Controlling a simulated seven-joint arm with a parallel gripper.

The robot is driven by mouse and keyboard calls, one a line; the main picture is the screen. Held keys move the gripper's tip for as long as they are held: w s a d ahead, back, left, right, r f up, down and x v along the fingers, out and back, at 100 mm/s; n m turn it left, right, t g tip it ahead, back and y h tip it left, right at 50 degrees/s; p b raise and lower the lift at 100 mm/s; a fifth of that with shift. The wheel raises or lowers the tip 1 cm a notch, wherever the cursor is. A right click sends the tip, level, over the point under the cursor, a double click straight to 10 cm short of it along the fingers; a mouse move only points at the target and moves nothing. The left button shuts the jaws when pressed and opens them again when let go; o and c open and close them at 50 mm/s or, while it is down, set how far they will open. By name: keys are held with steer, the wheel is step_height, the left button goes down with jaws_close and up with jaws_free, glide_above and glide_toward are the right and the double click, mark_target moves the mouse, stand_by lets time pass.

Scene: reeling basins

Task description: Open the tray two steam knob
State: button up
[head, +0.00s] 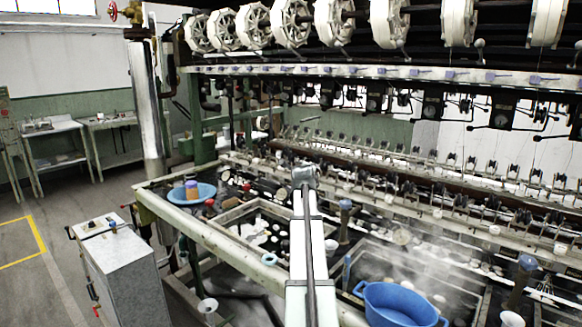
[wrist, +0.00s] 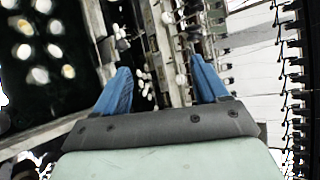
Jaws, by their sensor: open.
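My gripper (wrist: 161,65) is open in the wrist view, its two blue fingers apart with nothing held between them. Metal rails and small fittings show below and beyond the fingers. In the head view my arm reaches forward over the basins, and its fingers are hidden. Small red knobs (head: 210,203) sit along the basin edge left of my arm. A blue-topped post (head: 345,205) stands just right of my arm, and another blue-topped post (head: 527,263) stands at the far right. I cannot tell which fitting is the tray two steam knob.
A basin (head: 213,222) with pale cocoons lies left of my arm. Steam rises at the right, near a blue tub (head: 400,305). A blue dish (head: 205,190) sits on the left corner. Reels and rails crowd the back. A metal cabinet (head: 125,270) stands at lower left; floor beyond is clear.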

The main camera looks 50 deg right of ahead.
steer(key=w+r+n+t+h, duration=0.2)
steer(key=w+r+n, duration=0.1)
steer(key=w, duration=0.4)
steer(key=shift+r, duration=0.35)
steer(key=shift+a, duration=0.1)
